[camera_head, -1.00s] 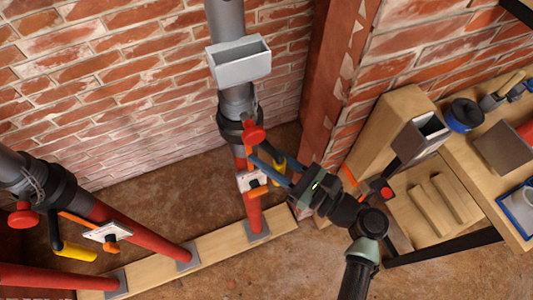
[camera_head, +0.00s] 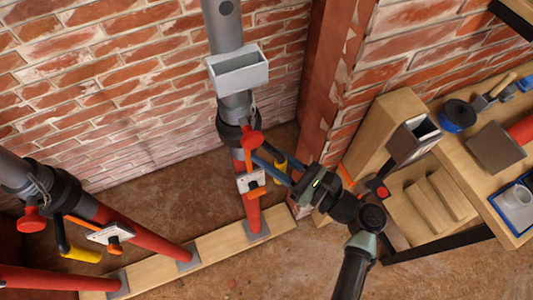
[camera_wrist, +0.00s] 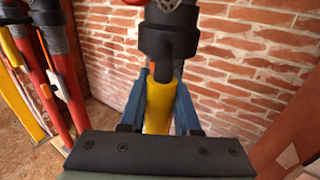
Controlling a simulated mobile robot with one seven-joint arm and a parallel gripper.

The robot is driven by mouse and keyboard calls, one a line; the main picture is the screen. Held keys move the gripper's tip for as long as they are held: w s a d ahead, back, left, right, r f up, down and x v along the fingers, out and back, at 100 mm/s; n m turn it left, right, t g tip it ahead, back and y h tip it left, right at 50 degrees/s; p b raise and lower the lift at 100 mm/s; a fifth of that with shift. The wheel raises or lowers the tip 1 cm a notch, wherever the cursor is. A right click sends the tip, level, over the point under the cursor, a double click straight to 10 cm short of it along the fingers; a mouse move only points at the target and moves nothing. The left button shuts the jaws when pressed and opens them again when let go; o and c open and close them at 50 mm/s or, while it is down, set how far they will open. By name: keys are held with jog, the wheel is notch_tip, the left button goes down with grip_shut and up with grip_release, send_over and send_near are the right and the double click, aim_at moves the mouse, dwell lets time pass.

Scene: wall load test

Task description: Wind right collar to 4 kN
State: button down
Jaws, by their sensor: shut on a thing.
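The right prop is a grey tube (camera_head: 226,30) over a red lower tube (camera_head: 253,212), with a black collar (camera_head: 233,128) between them. A red knob (camera_head: 251,139) sits at the collar. A yellow crank handle (camera_head: 281,160) hangs below the collar; it also shows in the wrist view (camera_wrist: 158,105). My gripper (camera_head: 268,155) has its blue fingers on both sides of this handle and is shut on it. A small white plate with orange parts (camera_head: 250,182) is on the red tube. Any load reading is too small to make out.
A second prop with its own black collar (camera_head: 62,192), yellow handle (camera_head: 80,254) and white plate (camera_head: 110,233) stands at left. A wooden sole board (camera_head: 210,247) lies under the props. A brown post (camera_head: 335,70) and wooden bench (camera_head: 465,170) stand right.

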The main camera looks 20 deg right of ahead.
jog(key=c, duration=0.6)
grip_release()
jog(key=shift+d, duration=0.2)
jog(key=shift+a, duration=0.1)
jog(key=b+v, duration=0.1)
jog(key=v, duration=1.2)
jog(key=shift+b, duration=0.4)
jog(key=shift+c, duration=0.3)
